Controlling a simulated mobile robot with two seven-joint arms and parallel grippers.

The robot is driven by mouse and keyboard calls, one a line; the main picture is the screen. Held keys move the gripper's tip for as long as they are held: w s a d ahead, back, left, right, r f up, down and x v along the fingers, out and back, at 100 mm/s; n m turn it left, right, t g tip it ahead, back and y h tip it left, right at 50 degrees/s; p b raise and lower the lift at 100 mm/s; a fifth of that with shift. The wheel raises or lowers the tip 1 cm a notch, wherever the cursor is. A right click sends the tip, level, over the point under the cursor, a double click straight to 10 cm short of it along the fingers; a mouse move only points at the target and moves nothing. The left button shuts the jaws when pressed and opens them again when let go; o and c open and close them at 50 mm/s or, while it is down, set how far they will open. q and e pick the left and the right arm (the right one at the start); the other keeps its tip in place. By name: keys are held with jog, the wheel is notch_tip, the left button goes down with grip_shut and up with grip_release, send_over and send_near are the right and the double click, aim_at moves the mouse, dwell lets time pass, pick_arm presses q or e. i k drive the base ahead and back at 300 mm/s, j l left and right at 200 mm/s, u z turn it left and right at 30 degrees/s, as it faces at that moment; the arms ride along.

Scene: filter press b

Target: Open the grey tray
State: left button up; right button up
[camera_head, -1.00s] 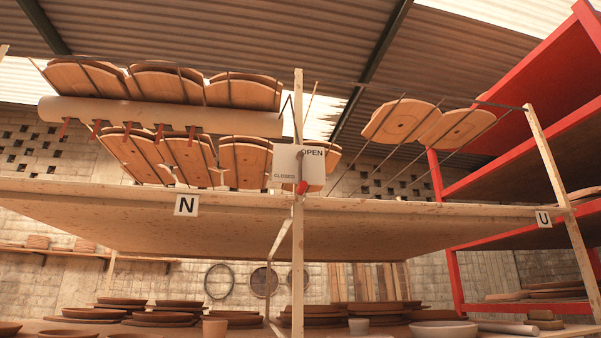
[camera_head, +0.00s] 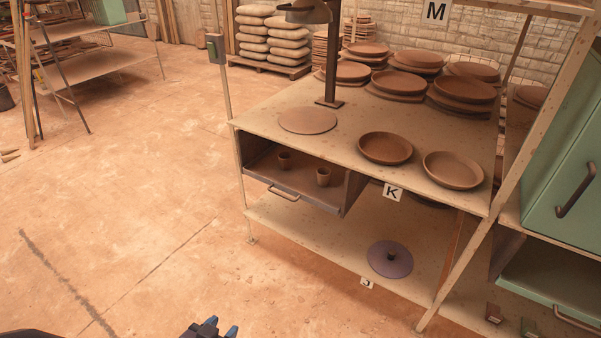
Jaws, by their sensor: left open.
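The grey tray (camera_head: 315,202) sits in a grey open-fronted housing under the left part of the table. Its low front lip carries a bar handle (camera_head: 284,195). The lip looks about level with the housing's front, though I cannot tell exactly how far in it sits. My left gripper (camera_head: 222,327) is open and empty at the bottom edge, over the floor and well apart from the handle. Most of that arm is out of frame. My right gripper is not in view.
The wooden table (camera_head: 262,119) holds brown plates and a dark press stand (camera_head: 331,60). A purple disc (camera_head: 390,259) lies on the lower shelf. A green cabinet (camera_head: 565,190) stands at right behind a slanted post. The floor in front of the tray is clear.

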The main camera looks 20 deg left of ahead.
aim_at(299, 182)
jog(key=i+j+u, duration=0.45)
jog(key=u, duration=0.15)
jog(key=i+j+u, duration=0.2)
jog(key=u, duration=0.2)
jog(key=i+j+u, duration=0.15)
jog(key=u, duration=0.2)
jog(key=i+u, duration=0.4)
jog(key=i+j+u, duration=0.15)
jog(key=i+u, duration=0.6)
jog(key=i, duration=0.2)
jog(key=i+z, duration=0.15)
jog(key=i, duration=0.45)
jog(key=i+j+z, duration=0.2)
jog(key=i, duration=0.4)
jog(key=i+l+z, duration=0.1)
jog(key=i+z, duration=0.4)
jog(key=i+j+z, duration=0.1)
jog(key=i+z, duration=0.4)
jog(key=i+l+z, duration=0.15)
jog(key=i+z, duration=0.65)
jog(key=z, duration=0.15)
jog(key=i+z, duration=0.3)
jog(key=i, duration=0.3)
jog(key=i+j+z, duration=0.1)
jog(key=i+z, duration=0.2)
jog(key=i, duration=0.3)
